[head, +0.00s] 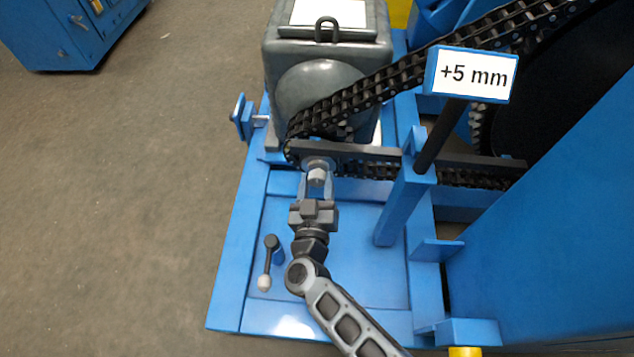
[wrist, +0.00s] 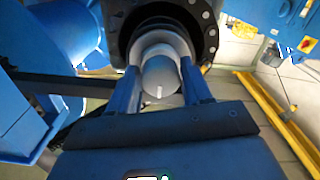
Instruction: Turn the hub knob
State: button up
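The hub knob (head: 317,176) is a small light grey, rounded knob on the hub at the lower left end of the chain. In the wrist view the hub knob (wrist: 161,77) shows a domed end with a short pale line near its lower edge. My gripper (head: 316,185) reaches up to it from below in the head view. In the wrist view the two blue fingers of my gripper (wrist: 160,84) stand on either side of the knob and look shut on it. The fingers partly hide the knob's sides.
The black chain (head: 390,90) runs from the hub up to a large dark wheel (head: 560,90). A sign reading +5 mm (head: 472,75) stands on a dark post at the right. A lever (head: 268,262) rises from the blue base left of my arm. A grey motor housing (head: 325,85) is behind.

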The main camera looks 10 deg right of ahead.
jog(key=c, duration=0.6)
